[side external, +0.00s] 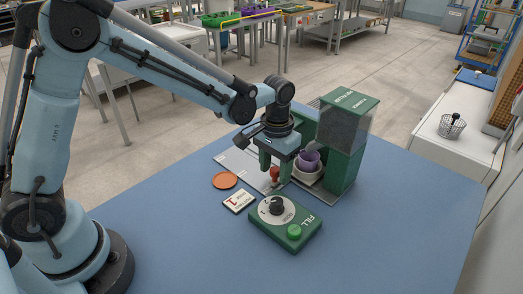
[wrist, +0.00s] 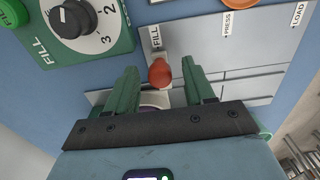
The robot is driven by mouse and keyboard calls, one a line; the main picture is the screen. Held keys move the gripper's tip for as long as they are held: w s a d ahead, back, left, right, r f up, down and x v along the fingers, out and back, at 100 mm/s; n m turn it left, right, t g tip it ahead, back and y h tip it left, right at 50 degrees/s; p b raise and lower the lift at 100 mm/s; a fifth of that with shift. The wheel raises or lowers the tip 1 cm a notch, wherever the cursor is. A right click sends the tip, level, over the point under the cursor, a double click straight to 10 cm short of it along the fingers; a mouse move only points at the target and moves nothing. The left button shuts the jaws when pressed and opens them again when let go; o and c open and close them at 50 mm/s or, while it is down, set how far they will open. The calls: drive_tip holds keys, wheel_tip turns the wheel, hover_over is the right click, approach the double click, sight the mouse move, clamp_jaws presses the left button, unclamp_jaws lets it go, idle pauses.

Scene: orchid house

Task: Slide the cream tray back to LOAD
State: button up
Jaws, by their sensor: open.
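The cream tray (side external: 304,182) sits under the green filling machine (side external: 343,150) in the side view, with a purple pot (side external: 309,160) in it. A red knob (side external: 274,174) stands in front of the tray; its join to the tray is hidden. In the wrist view the red knob (wrist: 161,72) is beside the FILL label (wrist: 156,37), and the LOAD label (wrist: 299,14) is at the far right of the grey plate (wrist: 215,60). My gripper (wrist: 163,78) is open, with a green finger on either side of the knob; I cannot tell whether they touch it.
A green control box (side external: 285,222) with a dial and a green button stands on the blue table (side external: 400,215). A small white card (side external: 238,201) and an orange disc (side external: 224,180) lie to its left. The right side of the table is clear.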

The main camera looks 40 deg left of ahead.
drive_tip(key=shift+c, duration=0.3)
drive_tip(key=c, duration=0.7)
drive_tip(key=shift+o, duration=0.2)
drive_tip(key=shift+a, duration=8.45)
drive_tip(key=o, duration=0.7)
drive_tip(key=shift+r, duration=3.5)
drive_tip(key=shift+d+r, duration=0.1)
